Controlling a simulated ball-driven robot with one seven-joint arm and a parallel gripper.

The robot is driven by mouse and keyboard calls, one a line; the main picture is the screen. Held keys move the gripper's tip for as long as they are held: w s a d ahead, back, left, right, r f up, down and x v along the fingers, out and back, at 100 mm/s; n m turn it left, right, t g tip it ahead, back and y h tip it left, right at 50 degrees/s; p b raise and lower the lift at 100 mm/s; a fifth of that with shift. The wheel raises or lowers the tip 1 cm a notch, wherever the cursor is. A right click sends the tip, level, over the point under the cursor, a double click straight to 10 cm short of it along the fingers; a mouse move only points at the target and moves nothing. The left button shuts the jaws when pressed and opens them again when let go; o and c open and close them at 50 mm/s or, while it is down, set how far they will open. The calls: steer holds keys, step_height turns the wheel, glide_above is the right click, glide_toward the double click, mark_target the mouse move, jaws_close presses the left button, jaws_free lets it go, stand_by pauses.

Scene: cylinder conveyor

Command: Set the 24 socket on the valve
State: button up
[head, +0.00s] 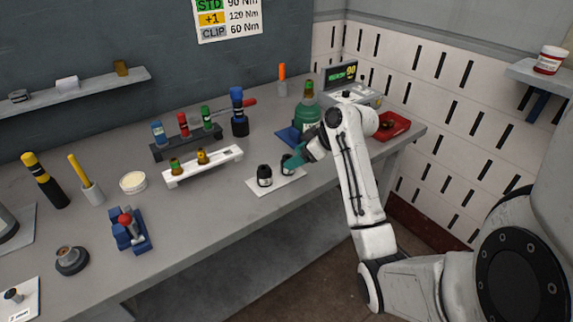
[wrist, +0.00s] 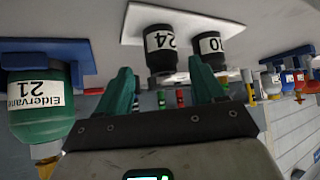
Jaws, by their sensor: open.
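Two black sockets stand upright on a white plate (head: 277,184). In the wrist view, which is upside down, the 24 socket (wrist: 161,52) shows its white label, with the socket that seems marked 30 (wrist: 210,46) beside it. In the head view the 24 socket (head: 286,160) is the right one, partly hidden by my gripper (head: 294,163). My gripper's teal fingers (wrist: 161,72) are open, and the 24 socket appears between their tips, not gripped. A green cylinder (head: 306,114), labelled 21 in the wrist view (wrist: 38,115), has a brass-coloured valve (wrist: 45,165) on top.
A red tray (head: 393,126) lies right of my arm. Bare bench lies in front of the plate.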

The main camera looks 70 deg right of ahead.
steer(key=shift+p+x, duration=0.35)
steer(key=shift+x, duration=2)
steer(key=shift+s+a+f, duration=0.1)
steer(key=shift+a+f, duration=0.05)
steer(key=shift+c, duration=0.4)
steer(key=c, duration=1)
